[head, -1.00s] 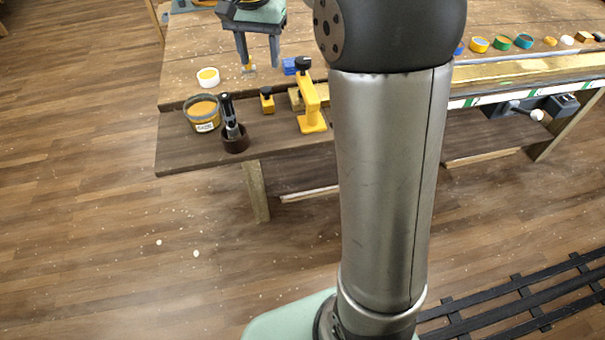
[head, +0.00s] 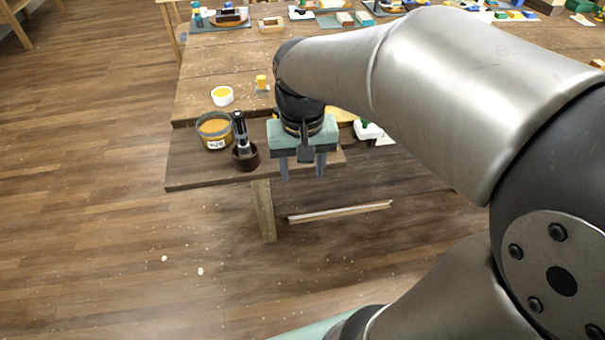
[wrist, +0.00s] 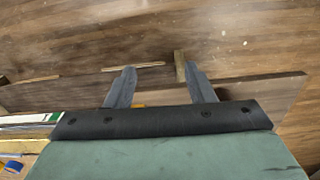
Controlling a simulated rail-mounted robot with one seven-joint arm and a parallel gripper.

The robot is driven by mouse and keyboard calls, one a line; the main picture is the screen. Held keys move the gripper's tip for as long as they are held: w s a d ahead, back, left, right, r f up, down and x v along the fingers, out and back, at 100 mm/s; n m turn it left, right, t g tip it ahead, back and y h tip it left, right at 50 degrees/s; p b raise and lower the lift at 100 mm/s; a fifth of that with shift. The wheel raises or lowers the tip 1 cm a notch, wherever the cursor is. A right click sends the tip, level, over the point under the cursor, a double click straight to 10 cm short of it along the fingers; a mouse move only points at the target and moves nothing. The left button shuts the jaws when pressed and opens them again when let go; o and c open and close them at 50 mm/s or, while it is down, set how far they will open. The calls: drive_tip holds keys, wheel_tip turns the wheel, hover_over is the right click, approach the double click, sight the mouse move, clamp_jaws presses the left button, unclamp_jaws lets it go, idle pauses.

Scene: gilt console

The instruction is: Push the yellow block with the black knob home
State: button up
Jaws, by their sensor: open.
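My gripper (head: 302,174) is open and empty in the head view, its two fingers pointing down over the front edge of the workbench. It covers the place where the yellow block with the black knob would show, so I cannot make out that block in the head view. A little yellow (head: 341,114) shows just behind the gripper on the right; I cannot tell what it belongs to. In the wrist view the fingers of my gripper (wrist: 160,68) are spread apart. A small yellow sliver (wrist: 138,105) peeps over the gripper body between them, mostly hidden.
Left of my gripper stand a brown cup (head: 245,160) with a dark tool and a tub of yellow stuff (head: 214,131). A white dish (head: 222,96) and a yellow peg (head: 262,82) are behind.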

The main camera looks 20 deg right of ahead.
drive_tip(key=s+f+n, duration=0.1)
drive_tip(key=s+f, duration=0.2)
drive_tip(key=s, duration=0.2)
drive_tip(key=shift+s+f, duration=0.25)
drive_tip(key=shift+f, duration=0.1)
